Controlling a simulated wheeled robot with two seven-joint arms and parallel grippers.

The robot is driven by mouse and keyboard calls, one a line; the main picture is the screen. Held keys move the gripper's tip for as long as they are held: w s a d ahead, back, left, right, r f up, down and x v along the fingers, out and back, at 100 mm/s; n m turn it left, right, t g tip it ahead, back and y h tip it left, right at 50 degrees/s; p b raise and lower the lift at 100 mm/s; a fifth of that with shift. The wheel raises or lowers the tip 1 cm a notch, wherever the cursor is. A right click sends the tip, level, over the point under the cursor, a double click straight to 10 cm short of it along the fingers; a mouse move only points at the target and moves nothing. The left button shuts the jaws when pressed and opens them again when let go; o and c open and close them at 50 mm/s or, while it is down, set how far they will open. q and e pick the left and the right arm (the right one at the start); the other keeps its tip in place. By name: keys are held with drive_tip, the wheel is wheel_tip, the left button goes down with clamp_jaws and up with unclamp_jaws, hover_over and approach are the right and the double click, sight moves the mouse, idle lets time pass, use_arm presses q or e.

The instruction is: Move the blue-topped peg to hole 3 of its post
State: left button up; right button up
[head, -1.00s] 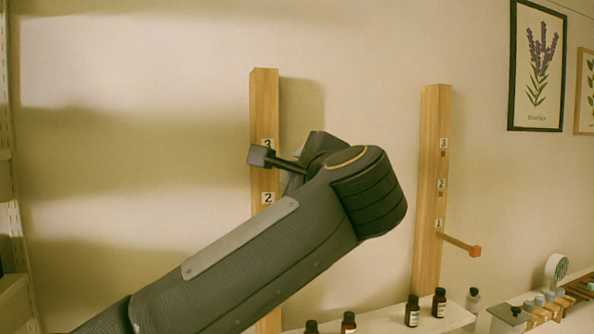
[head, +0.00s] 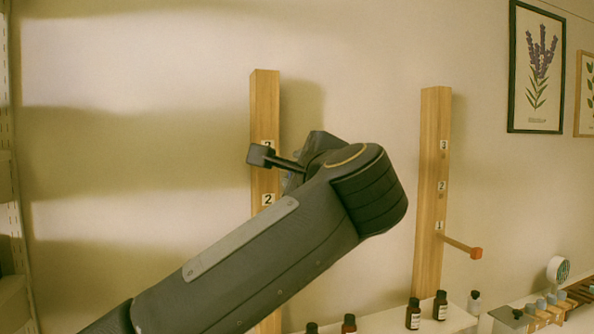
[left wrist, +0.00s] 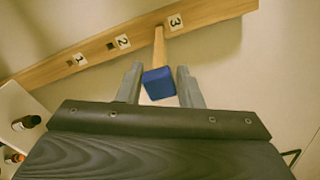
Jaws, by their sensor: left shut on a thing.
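The blue-topped peg (left wrist: 158,84) shows in the left wrist view. Its wooden shaft meets the left post (left wrist: 200,17) beside the label 3, and its blue end points toward my wrist. How deep the shaft sits in hole 3 is hidden. My left gripper (left wrist: 158,88) is shut on the blue top, one finger on each side. Holes 1 and 2 of this post show as dark and empty. In the head view the left post (head: 264,105) stands behind my arm, which hides the peg and the fingers. My right gripper is in neither view.
A second wooden post (head: 432,150) stands to the right, with an orange-topped peg (head: 475,252) in its hole 1. Brown bottles (head: 413,313) stand on a white shelf (head: 457,320) below. A framed lavender print (head: 537,65) hangs at the right. The wall at the left is bare.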

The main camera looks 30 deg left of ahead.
use_arm(q)
drive_tip(key=shift+b, duration=0.35)
drive_tip(key=shift+x, duration=3.05)
drive_tip(key=o, duration=1.1)
drive_tip(key=shift+s+a, duration=0.1)
drive_tip(key=shift+c, duration=0.2)
drive_tip(key=b+v, duration=0.2)
drive_tip(key=v, duration=0.5)
drive_tip(key=shift+s+d+b, duration=0.25)
drive_tip(key=shift+d+b, duration=0.05)
